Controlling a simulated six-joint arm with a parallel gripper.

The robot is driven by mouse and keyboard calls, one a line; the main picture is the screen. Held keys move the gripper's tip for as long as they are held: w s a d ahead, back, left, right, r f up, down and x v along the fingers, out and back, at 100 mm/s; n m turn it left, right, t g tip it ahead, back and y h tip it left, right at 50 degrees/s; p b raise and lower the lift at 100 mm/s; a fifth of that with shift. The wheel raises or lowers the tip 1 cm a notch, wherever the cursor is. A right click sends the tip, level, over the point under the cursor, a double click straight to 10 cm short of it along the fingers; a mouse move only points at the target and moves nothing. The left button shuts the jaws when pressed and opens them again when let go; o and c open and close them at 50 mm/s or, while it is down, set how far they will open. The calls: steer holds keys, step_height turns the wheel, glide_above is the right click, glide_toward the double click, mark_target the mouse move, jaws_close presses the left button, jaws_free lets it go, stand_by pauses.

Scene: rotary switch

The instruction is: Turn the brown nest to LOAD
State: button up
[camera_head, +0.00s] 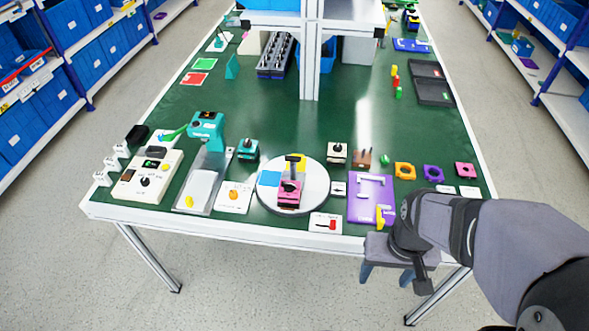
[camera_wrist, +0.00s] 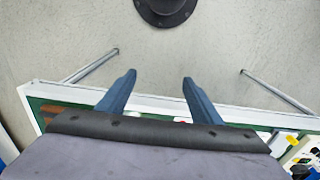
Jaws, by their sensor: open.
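A white round turntable (camera_head: 318,190) lies on the green table. It carries a blue patch (camera_head: 268,178), a yellow patch (camera_head: 301,161) and a pink block (camera_head: 288,196) with a dark upright handle. No brown nest shows clearly on the turntable, and no LOAD marking is readable. A small brown block (camera_head: 363,158) stands apart, behind the purple plate. My gripper (camera_head: 388,275) is off the table's front edge, right of the turntable. The wrist view shows my gripper (camera_wrist: 159,78) with its two blue-grey fingers spread and nothing between them.
A purple plate (camera_head: 360,207) with a yellow part lies between turntable and gripper. A white card with a red piece (camera_head: 325,223) lies at the front edge. A teal press (camera_head: 207,130) and white control box (camera_head: 148,177) stand left. A white post (camera_head: 310,70) rises behind.

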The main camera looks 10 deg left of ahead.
mark_target(293, 160)
steer(key=w+a+t+b, duration=0.4)
steer(key=w+a, duration=0.4)
steer(key=w, duration=0.2)
steer(key=w+a+f+t+y+b, duration=0.1)
steer(key=w+a+t+b, duration=0.4)
steer(key=w+a, duration=0.3)
steer(key=w+a+f+n+t+b, duration=0.1)
steer(key=w+a+t+b, duration=0.3)
steer(key=w, duration=1)
steer(key=shift+a+f+t+y+b, duration=0.15)
steer(key=shift+a+t+y+b, duration=0.2)
steer(key=shift+a+t, duration=1.55)
steer(key=shift+a+f+m+h+b, duration=0.4)
steer(key=shift+a+f+h+b, duration=0.1)
steer(key=shift+f+h+b, duration=0.05)
steer(key=shift+s+f+t+h, duration=0.2)
steer(key=shift+t+h, duration=0.1)
steer(key=shift+t, duration=0.2)
steer(key=shift+w, duration=0.1)
steer(key=shift+w, duration=0.1)
steer(key=w, duration=0.7)
steer(key=shift+p, duration=0.4)
